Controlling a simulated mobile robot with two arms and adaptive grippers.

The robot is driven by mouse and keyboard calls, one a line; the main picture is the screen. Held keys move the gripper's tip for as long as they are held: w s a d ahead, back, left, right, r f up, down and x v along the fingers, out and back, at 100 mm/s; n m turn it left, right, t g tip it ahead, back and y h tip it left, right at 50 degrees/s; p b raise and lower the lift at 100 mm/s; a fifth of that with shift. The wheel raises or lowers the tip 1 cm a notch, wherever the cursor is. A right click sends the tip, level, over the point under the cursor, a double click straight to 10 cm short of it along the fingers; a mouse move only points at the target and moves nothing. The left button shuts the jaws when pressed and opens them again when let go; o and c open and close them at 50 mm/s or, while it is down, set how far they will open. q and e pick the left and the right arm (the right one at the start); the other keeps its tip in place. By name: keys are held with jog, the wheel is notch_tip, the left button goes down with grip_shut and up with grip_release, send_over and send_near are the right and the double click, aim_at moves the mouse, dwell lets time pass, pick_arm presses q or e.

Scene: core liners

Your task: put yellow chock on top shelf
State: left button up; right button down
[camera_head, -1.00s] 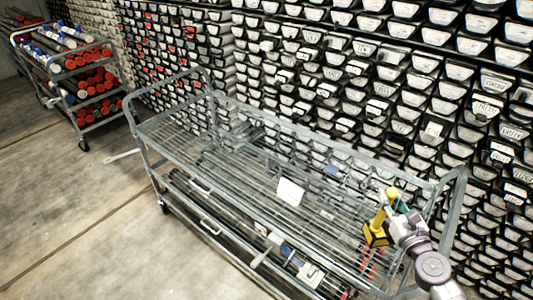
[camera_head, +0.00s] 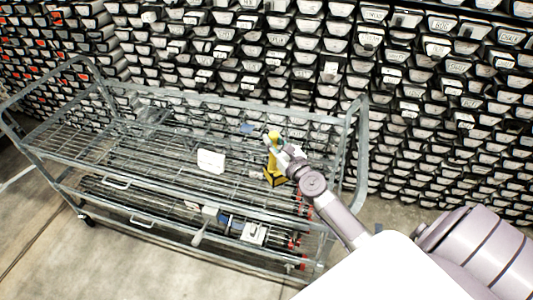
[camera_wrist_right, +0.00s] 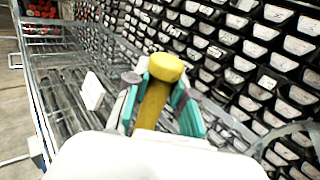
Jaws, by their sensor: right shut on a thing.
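The yellow chock (camera_head: 274,165) has a yellow post with a round knob and a yellow-and-black base. It is upright above the right part of the wire top shelf (camera_head: 118,147) of the grey trolley. My right gripper (camera_head: 281,147) is shut on its post just below the knob. In the right wrist view the knob of the chock (camera_wrist_right: 165,67) stands above the teal fingers of my right gripper (camera_wrist_right: 160,100). I cannot tell whether the base touches the shelf. My left gripper is not in view.
A white card or box (camera_head: 211,161) sits on the top shelf left of the chock. The lower shelf holds dark rods and a white-and-blue item (camera_head: 253,234). The trolley's end rail (camera_head: 357,150) stands close to my right arm. Racks of labelled trays (camera_head: 330,60) fill the wall behind.

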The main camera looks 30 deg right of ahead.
aim_at(272, 156)
jog(key=f+b, duration=0.1)
jog(key=w+f+b, duration=0.1)
jog(key=f, duration=0.1)
jog(key=w+f+b, duration=0.1)
jog(key=b, duration=0.1)
jog(key=shift+a+f, duration=0.35)
jog(key=shift+a, duration=0.05)
jog(key=shift+w+f, duration=0.1)
jog(key=shift+f, duration=0.15)
jog(key=shift+r, duration=0.1)
jog(key=shift+f, duration=0.2)
jog(key=c, duration=1)
grip_release()
jog(key=shift+f, duration=0.1)
